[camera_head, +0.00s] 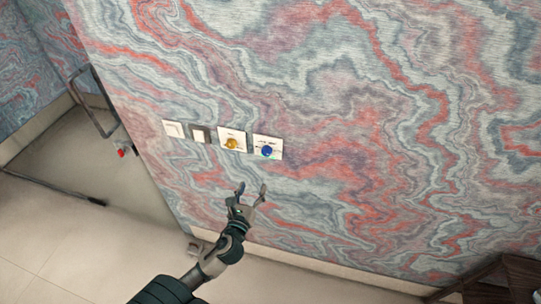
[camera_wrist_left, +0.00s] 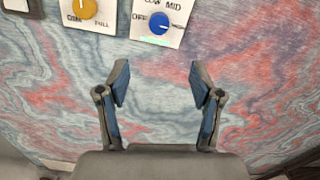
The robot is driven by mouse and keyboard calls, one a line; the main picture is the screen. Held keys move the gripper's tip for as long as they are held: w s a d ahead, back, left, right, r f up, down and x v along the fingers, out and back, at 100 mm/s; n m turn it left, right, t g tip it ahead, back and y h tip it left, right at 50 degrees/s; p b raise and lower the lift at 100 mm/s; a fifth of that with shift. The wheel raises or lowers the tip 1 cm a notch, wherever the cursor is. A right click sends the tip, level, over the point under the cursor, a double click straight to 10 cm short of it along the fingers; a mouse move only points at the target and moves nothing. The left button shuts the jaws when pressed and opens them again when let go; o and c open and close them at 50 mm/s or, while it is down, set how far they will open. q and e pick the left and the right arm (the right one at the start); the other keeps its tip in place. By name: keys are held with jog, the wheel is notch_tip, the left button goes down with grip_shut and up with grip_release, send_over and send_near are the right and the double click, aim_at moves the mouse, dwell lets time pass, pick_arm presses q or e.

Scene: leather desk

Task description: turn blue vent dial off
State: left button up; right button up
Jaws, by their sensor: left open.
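The blue vent dial (camera_head: 266,151) sits on a white plate at the right end of a row of wall fittings. In the left wrist view the blue dial (camera_wrist_left: 159,23) is near the top centre, with OFF printed to its left and MID above it. A small pale mark on the dial seems to lie toward the right side, but it is too small to be sure. My left gripper (camera_head: 251,190) is open and empty, below the dial and apart from it. Its two fingers also show spread in the left wrist view (camera_wrist_left: 160,80). My right gripper is out of view.
A yellow dial (camera_head: 232,143) on its own plate is just left of the blue one. A dark metal frame (camera_head: 92,100) stands at the left. The wall right of the dial is clear.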

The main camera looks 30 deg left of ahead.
aim_at(266, 154)
pick_arm(q)
jog(key=p+x, duration=0.2)
jog(key=x, duration=1.3)
jog(key=shift+w, duration=0.2)
jog(key=c, duration=1.1)
